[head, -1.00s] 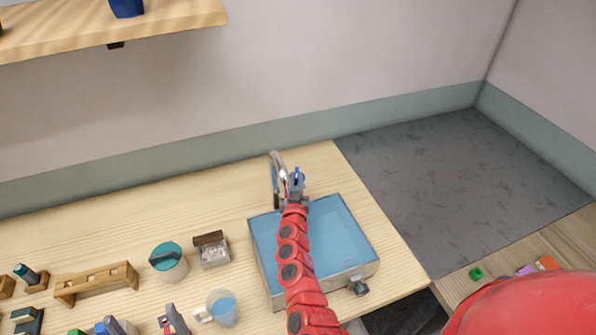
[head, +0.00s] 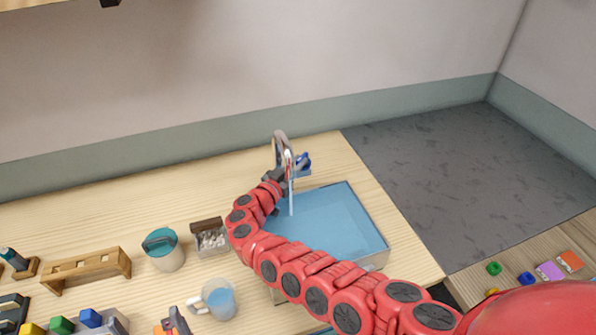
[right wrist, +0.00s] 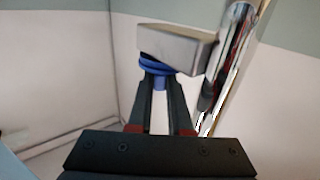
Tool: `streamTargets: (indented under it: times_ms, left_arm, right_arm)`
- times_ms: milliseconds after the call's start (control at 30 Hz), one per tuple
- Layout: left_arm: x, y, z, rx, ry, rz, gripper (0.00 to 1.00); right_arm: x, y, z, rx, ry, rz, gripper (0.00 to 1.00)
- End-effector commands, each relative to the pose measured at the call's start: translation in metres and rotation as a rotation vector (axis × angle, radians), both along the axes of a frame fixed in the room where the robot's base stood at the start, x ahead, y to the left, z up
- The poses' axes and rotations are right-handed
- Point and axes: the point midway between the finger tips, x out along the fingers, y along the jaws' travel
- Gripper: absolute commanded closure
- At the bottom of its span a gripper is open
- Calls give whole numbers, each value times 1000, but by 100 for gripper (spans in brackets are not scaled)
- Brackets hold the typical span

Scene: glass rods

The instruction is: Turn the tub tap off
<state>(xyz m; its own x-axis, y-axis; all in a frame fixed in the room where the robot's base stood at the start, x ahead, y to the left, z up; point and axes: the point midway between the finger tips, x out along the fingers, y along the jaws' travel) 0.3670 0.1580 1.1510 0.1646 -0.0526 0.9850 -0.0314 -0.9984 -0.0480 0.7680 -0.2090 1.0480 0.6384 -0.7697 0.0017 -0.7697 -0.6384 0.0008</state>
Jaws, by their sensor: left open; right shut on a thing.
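The chrome tub tap (head: 281,146) stands behind the blue tub (head: 335,222) at the back of the table. A thin stream of water (head: 291,199) runs from its spout into the tub. The tap's blue handle (head: 305,161) sits just right of the spout. My right gripper (head: 285,176) reaches it from the front left, its arm bent across the tub. In the right wrist view, the fingers (right wrist: 157,92) are shut on the blue handle (right wrist: 158,68), below a grey metal block.
A jug of water (head: 219,300), a teal-lidded pot (head: 163,251) and a box of white pieces (head: 210,238) stand left of the tub. A wooden rack (head: 87,270) is farther left. Small coloured blocks (head: 548,270) lie on the right-hand surface.

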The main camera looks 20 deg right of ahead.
Motion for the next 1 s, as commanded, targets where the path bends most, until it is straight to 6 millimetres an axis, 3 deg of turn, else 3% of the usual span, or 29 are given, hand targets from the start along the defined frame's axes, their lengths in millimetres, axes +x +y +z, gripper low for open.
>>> streamTargets:
  times_ms: [467,500,667,1000]
  left_arm:
    - [0,0,-4,0,0,0,0]
    - [0,0,-4,0,0,0,0]
    - [0,0,-4,0,0,0,0]
    - [0,0,-4,0,0,0,0]
  right_arm:
    - [1,-1,0,2,1,-14,100]
    - [1,-1,0,1,0,-14,81]
    - [1,0,0,1,0,-13,52]
    - [1,0,1,1,0,-11,52]
